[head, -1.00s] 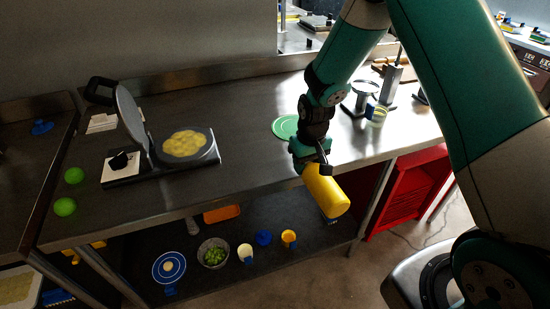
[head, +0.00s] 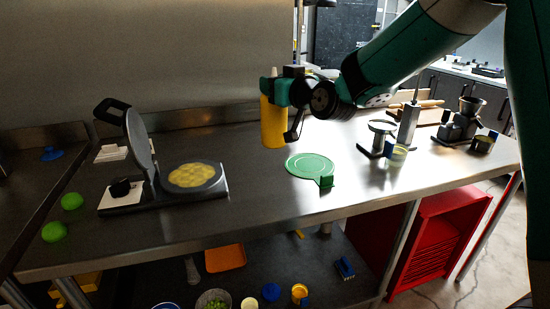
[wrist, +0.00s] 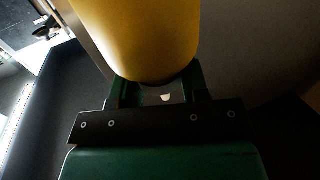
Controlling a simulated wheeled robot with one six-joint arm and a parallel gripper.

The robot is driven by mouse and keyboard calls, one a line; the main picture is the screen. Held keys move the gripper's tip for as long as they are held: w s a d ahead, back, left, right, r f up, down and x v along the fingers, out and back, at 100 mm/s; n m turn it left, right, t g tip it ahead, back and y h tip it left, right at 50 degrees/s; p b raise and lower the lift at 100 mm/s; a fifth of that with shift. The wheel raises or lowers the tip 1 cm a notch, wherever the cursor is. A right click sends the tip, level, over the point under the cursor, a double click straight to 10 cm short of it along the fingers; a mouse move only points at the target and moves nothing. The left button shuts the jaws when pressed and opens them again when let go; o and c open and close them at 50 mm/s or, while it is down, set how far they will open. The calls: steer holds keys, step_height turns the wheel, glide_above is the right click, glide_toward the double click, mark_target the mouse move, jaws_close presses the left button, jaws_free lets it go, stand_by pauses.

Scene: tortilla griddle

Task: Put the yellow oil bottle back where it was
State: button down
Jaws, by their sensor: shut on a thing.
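My gripper (head: 287,95) is shut on the yellow oil bottle (head: 273,121) and holds it upright, nozzle up, toward the back of the steel table. The bottle's base seems close to the tabletop, but I cannot tell whether it touches. In the wrist view the yellow bottle (wrist: 140,35) fills the top between the jaws (wrist: 160,92). The green round mat (head: 308,164) with a tab lies on the table, in front of and right of the bottle.
The open tortilla press (head: 165,185) with a yellow tortilla stands at left. A glass jar (head: 396,155) and metal grinders are at right. The tabletop between press and mat is clear. The lower shelf holds bowls and an orange tray (head: 225,258).

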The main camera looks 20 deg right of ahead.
glide_above(282, 147)
steer(key=w, duration=0.2)
steer(key=f, duration=0.6)
steer(key=a+f+b, duration=0.1)
steer(key=f, duration=0.3)
steer(key=shift+w, duration=0.2)
steer(key=shift+f+b, duration=0.45)
steer(key=shift+f, duration=2.05)
steer(key=shift+f+b, duration=0.15)
steer(key=shift+b, duration=0.15)
steer(key=c, duration=0.6)
jaws_free()
